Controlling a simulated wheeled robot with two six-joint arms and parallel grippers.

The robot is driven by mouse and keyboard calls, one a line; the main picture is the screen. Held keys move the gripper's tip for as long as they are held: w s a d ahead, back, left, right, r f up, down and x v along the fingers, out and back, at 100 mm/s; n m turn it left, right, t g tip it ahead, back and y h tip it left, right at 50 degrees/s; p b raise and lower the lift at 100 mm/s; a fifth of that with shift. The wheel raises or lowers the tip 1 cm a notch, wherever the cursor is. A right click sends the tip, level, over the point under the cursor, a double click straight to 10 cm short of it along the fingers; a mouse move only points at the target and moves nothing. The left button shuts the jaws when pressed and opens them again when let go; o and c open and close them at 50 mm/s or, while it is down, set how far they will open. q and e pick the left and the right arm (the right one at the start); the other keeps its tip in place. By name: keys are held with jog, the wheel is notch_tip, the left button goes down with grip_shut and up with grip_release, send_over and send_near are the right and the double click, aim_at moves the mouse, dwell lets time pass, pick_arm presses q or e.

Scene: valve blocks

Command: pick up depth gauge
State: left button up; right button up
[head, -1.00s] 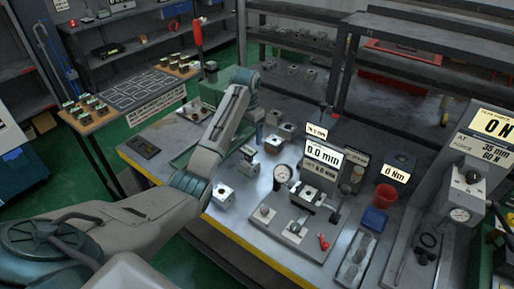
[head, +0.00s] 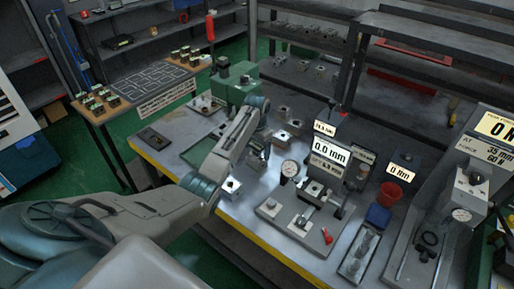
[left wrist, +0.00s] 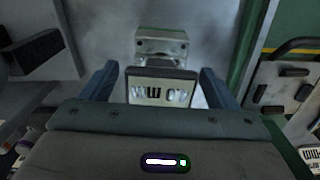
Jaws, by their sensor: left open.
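In the left wrist view a small device with a pale, upside-down display reading in mm (left wrist: 158,93) sits between my fingers; it looks like the depth gauge. A grey metal block with holes (left wrist: 161,45) is just beyond it. My left gripper (left wrist: 158,88) is open, one finger on each side of the device, with visible gaps. In the head view my left gripper (head: 262,148) points down low over the bench, among small metal blocks, and the arm hides the device there. My right gripper is not in view.
A fixture with a round dial (head: 290,168) and a "0.0 mm" sign (head: 330,157) stands right of the gripper. Metal blocks (head: 283,112) lie close by. A green machine (head: 235,82) stands behind left.

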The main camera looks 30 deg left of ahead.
pick_arm(q)
jog(key=c, duration=1.2)
jog(key=shift+r, duration=0.1)
jog(key=shift+c, duration=0.2)
